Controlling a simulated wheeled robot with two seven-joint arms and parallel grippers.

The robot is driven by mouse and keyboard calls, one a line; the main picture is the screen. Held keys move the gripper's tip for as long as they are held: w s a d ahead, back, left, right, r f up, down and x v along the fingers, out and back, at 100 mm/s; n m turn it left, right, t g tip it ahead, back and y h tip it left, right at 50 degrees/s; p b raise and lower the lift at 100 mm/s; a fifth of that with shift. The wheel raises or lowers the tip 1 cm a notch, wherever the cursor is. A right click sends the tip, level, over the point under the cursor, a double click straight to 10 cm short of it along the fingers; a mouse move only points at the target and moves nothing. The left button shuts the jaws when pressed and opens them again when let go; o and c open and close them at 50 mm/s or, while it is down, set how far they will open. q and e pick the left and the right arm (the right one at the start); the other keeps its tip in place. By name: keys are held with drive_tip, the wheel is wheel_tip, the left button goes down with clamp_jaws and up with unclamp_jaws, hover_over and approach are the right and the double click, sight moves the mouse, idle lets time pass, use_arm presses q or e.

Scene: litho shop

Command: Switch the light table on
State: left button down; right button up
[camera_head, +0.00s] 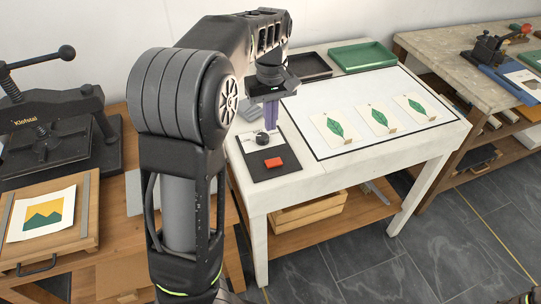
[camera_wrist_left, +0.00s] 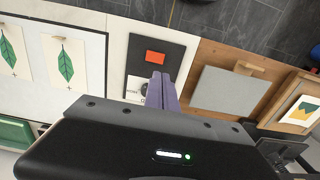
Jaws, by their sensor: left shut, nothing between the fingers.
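The white light table (camera_head: 330,174) stands in the middle of the head view. Its pale panel (camera_head: 345,105) bears three green leaf prints (camera_head: 379,119); I cannot tell whether it is lit. At its near left corner is a dark control plate (camera_head: 288,176) with a red switch (camera_head: 273,162) and a round knob (camera_head: 262,138) on a white patch. My left gripper (camera_head: 271,127) is shut and empty, its purple fingers pointing down over the plate, near the knob and behind the switch. In the left wrist view the fingertips (camera_wrist_left: 160,76) show just beside the red switch (camera_wrist_left: 155,57).
A black tray (camera_head: 309,67) and a green tray (camera_head: 362,56) stand at the table's back edge. A wooden bench on the left holds a press (camera_head: 58,130) and a framed print (camera_head: 41,215). Another bench (camera_head: 440,45) stands at the right.

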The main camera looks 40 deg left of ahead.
use_arm(q)
drive_tip(key=shift+w+d+p, duration=0.4)
drive_tip(key=shift+w+p, duration=0.15)
drive_tip(key=shift+w, duration=0.1)
idle(0.3)
